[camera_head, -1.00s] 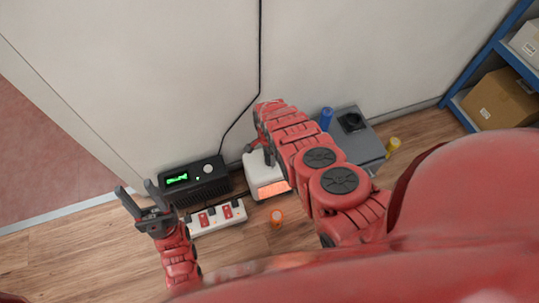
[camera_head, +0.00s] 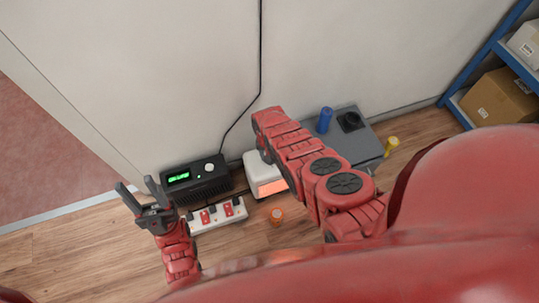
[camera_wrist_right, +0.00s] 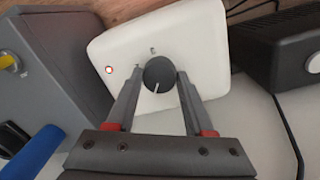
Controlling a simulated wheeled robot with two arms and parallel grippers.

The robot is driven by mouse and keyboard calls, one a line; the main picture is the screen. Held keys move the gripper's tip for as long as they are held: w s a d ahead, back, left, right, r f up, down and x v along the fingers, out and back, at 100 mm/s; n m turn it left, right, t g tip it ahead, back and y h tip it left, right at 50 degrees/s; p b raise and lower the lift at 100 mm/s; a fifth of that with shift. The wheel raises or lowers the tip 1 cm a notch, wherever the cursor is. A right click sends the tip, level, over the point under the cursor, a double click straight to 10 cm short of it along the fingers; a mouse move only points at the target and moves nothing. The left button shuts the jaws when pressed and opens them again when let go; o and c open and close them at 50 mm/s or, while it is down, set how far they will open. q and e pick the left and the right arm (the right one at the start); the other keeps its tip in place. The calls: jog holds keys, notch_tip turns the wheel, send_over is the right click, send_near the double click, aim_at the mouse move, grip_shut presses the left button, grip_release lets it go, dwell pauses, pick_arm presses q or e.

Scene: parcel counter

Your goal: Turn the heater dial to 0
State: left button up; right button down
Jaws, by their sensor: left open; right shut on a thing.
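The heater (camera_head: 252,160) is a small white box on the floor against the wall, with an orange glowing front. In the right wrist view its white top (camera_wrist_right: 206,40) carries a dark round dial (camera_wrist_right: 158,76) with a white pointer line, directed toward my gripper's base. A small red light (camera_wrist_right: 109,70) shows beside it. The dial markings are too small to read. My right gripper (camera_wrist_right: 160,80) is shut on the dial, one finger on each side; in the head view my arm hides most of it. My left gripper (camera_head: 144,194) is open and empty, left of the black box.
A black box (camera_head: 205,187) with a green display and a white knob stands left of the heater. A power strip (camera_head: 230,216) with red switches and an orange round item (camera_head: 277,215) lie in front. A grey case (camera_head: 362,148) with a blue cylinder (camera_head: 324,120) is at the right.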

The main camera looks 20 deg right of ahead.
jog(key=n+p, duration=0.1)
jog(key=n, duration=0.5)
jog(key=shift+t, duration=0.3)
jog(key=shift+n, duration=0.4)
jog(key=shift+c, duration=1.4)
grip_release()
jog(key=r+p, duration=0.8)
jog(key=shift+a+r, duration=0.2)
jog(key=shift+r, duration=0.1)
notch_tip(320, 180, up, 9)
jog(key=p, duration=0.2)
jog(key=shift+s+a+f, duration=0.15)
jog(key=shift+s+a, duration=0.05)
jog(key=shift+a, duration=0.1)
